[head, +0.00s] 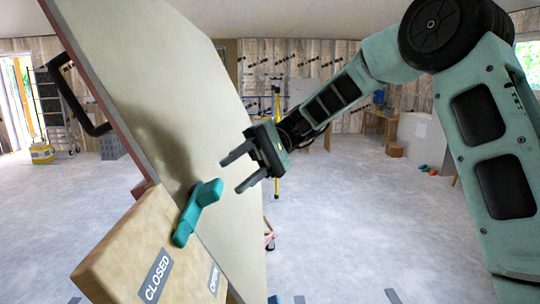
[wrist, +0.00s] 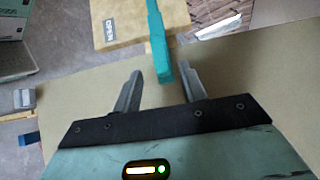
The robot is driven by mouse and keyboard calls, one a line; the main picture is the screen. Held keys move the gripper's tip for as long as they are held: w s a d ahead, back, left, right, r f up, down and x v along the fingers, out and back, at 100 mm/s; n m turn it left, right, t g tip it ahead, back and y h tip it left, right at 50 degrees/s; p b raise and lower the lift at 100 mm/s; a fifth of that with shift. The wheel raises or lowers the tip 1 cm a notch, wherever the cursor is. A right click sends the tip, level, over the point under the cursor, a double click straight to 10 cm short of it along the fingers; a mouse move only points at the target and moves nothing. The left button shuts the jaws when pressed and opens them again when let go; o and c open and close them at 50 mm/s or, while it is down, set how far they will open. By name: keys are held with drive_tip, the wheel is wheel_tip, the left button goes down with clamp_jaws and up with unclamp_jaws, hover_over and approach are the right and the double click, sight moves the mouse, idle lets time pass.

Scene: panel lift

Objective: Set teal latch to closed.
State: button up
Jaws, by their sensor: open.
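The teal latch (head: 197,211) is a bent bar mounted on a wooden block (head: 125,245) beside a large pale panel (head: 190,110). In the head view its wide end points up and right, away from the "CLOSED" label (head: 155,276). A second label (head: 213,281) is partly cut off from reading. My gripper (head: 230,171) is open and empty, above and to the right of the latch's upper end. In the wrist view the latch (wrist: 158,50) reaches down to between the fingertips of my gripper (wrist: 162,82); I cannot tell whether they touch it.
A black handle (head: 75,95) stands out from the panel's left edge. The panel fills the space left of my gripper. Open grey floor (head: 350,220) lies to the right.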

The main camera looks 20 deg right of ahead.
drive_tip(key=b+v, duration=0.2)
drive_tip(key=v, duration=0.8)
drive_tip(key=shift+d, duration=0.15)
